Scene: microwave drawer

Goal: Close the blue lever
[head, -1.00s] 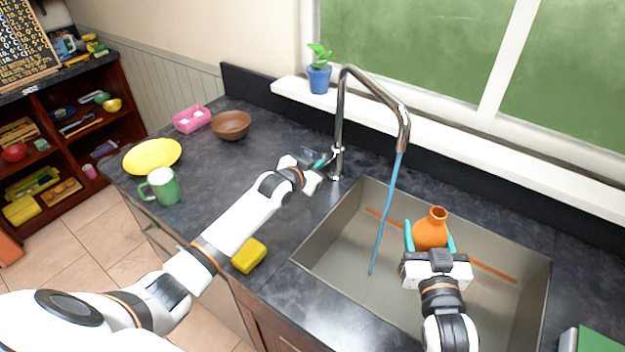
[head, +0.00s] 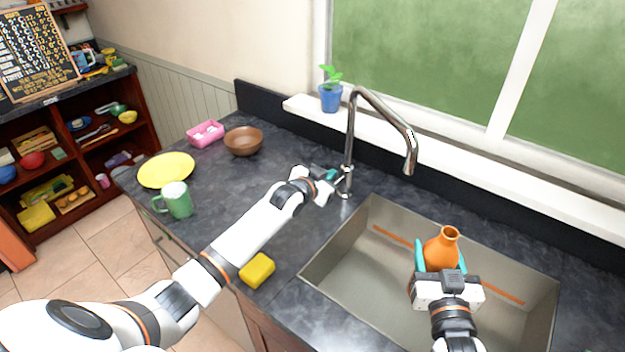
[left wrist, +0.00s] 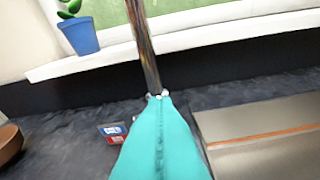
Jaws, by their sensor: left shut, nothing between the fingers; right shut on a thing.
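The chrome faucet (head: 351,135) stands behind the sink, and no water runs from its spout. My left gripper (head: 333,174) is shut and empty at the faucet's base. In the left wrist view its teal fingers (left wrist: 160,135) are together, their tips overlapping the foot of the faucet post (left wrist: 146,50). A small plate with blue and red marks (left wrist: 112,130) shows left of the fingers. I cannot make out a separate blue lever; the fingers may hide it. My right gripper (head: 441,264) is shut on an orange vase (head: 441,248) and holds it over the sink (head: 345,255).
A yellow sponge (head: 257,270) lies on the counter near my left forearm. A green mug (head: 175,200), yellow plate (head: 166,169), brown bowl (head: 243,141) and pink box (head: 205,133) stand to the left. A potted plant (head: 330,97) sits on the sill.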

